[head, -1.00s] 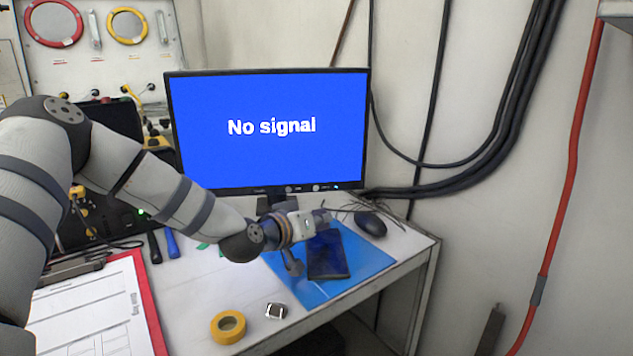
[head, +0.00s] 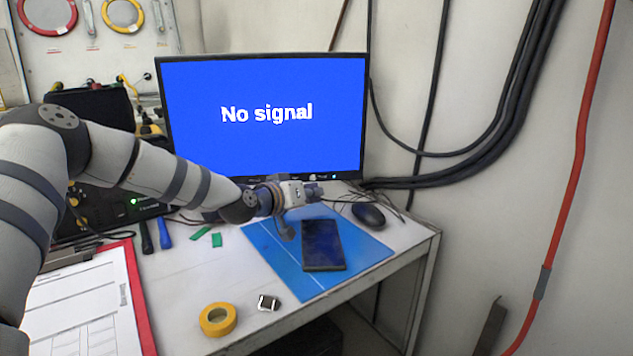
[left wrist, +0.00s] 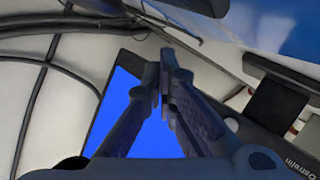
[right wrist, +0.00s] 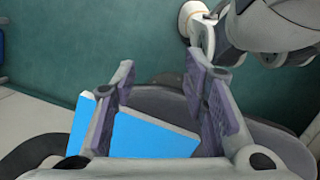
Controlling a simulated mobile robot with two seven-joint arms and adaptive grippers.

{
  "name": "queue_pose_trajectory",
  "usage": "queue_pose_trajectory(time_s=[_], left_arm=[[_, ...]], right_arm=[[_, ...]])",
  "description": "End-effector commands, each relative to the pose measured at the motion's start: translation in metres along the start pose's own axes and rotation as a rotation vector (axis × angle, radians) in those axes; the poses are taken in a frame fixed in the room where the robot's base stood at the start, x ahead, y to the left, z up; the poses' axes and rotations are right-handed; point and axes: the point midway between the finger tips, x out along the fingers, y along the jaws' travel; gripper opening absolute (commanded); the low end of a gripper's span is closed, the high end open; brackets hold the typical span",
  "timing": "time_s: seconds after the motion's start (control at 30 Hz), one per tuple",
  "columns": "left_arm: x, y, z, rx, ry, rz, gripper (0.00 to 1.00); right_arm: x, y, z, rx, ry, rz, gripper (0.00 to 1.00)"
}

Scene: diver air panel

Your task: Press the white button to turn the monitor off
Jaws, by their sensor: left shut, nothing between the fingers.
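The monitor (head: 265,110) stands at the back of the table, its screen blue with the words "No signal". Small round pale buttons show on its lower bezel, one of them the whitish button (head: 312,178), with a small light to its right. My left gripper (head: 318,192) is shut and empty, just below and in front of that part of the bezel. In the left wrist view my left fingers (left wrist: 164,62) are together in front of the monitor (left wrist: 125,85); I cannot tell whether they touch it. My right gripper (right wrist: 167,68) is open and away from the monitor.
A blue mat (head: 285,275) with a dark tablet-like thing (head: 323,245) lies below my left gripper. A mouse (head: 368,215) is to the right. Yellow tape (head: 217,320) and a clipboard (head: 128,290) lie in front. Black cables (head: 450,180) run along the wall.

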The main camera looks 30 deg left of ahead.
Motion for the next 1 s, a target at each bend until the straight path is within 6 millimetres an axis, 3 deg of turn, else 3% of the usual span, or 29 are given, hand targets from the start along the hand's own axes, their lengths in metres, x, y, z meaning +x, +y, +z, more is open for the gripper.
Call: queue_pose_trajectory(time_s=[1.0], left_arm=[[0.0054, -0.0033, -0.0077, 0.001, 0.004, 0.002, 0.0]], right_arm=[[0.0046, 0.0001, 0.0028, 0.0, -0.014, 0.001, 0.4]])
